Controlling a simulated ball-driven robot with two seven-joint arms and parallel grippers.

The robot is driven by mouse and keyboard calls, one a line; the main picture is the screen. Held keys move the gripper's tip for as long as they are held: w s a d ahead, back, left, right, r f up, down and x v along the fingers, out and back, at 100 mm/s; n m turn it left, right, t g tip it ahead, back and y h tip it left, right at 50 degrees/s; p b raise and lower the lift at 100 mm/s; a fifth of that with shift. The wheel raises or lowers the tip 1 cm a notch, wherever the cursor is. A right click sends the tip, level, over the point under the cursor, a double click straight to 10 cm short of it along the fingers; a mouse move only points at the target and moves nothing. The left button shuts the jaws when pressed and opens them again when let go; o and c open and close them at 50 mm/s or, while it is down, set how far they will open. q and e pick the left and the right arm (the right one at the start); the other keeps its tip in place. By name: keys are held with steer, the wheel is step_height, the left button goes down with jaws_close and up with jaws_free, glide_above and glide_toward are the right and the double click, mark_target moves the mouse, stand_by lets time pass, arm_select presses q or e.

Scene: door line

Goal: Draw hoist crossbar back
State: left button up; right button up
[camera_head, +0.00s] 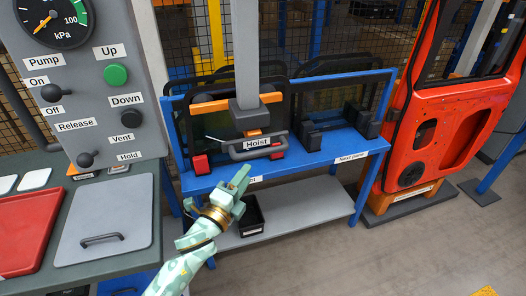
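The hoist crossbar (258,147) is a dark grey bar labelled "Hoist". It sits low in front of the grey hoist column (245,60), over the blue bench. My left gripper (243,172) is pale green with a gold wrist ring. Its fingers point up toward the crossbar from just below and to the left. A small gap seems to show between fingers and bar, but I cannot tell the depth. Whether the fingers are open or shut is unclear. My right gripper is not in view.
A blue bench (310,158) holds dark glass panels in racks. A red door (440,125) stands to the right. A control panel (110,95) with gauge and switches is at left, above a red tray (28,228) and a grey lid (105,222). A black bin (251,217) sits below.

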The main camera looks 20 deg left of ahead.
mark_target(262, 153)
arm_select(q)
steer(key=x, duration=1)
steer(key=shift+w+r+b, duration=0.1)
steer(key=shift+w+b, duration=0.1)
steer(key=shift+b, duration=0.2)
jaws_close()
